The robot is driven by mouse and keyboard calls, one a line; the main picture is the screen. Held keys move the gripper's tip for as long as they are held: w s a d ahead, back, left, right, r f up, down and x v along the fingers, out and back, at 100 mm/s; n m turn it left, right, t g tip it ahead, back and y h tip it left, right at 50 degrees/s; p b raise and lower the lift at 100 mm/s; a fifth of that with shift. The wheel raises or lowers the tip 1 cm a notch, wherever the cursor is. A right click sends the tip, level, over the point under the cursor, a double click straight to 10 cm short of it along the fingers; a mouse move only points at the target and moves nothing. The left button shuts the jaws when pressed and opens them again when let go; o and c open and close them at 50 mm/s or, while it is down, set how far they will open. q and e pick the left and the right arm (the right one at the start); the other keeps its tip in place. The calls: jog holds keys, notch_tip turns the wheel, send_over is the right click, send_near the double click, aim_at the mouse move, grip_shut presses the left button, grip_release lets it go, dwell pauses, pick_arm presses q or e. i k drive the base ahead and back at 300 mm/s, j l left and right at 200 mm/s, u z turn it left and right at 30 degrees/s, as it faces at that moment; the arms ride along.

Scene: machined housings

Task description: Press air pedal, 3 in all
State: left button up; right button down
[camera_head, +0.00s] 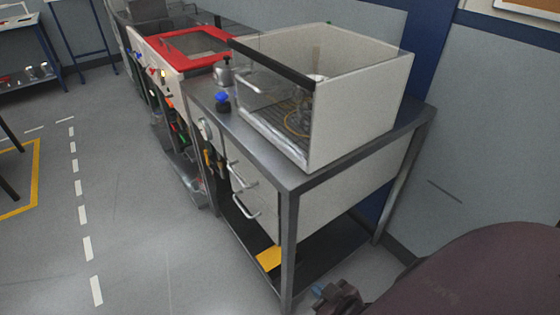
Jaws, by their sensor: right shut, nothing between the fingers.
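A yellow flat-topped object (269,258), which looks like the air pedal, sits low under the metal bench, partly behind the bench's front leg. My right gripper (336,298) is at the bottom edge, dark and partly cut off. It is shut and empty. It is to the right of the yellow object and apart from it in the picture. A small blue part (318,291) shows beside the gripper; I cannot tell what it belongs to. My left gripper is not in view.
The metal bench (300,183) carries a clear-fronted box (362,110) and has drawers with handles (240,178). Its front leg (289,250) stands between the yellow object and my gripper. A red-framed machine (195,46) stands further back. The floor (150,220) at left is clear.

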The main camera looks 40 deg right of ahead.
aim_at(271, 258)
jog(key=i+l+z, duration=0.1)
jog(key=z, duration=0.9)
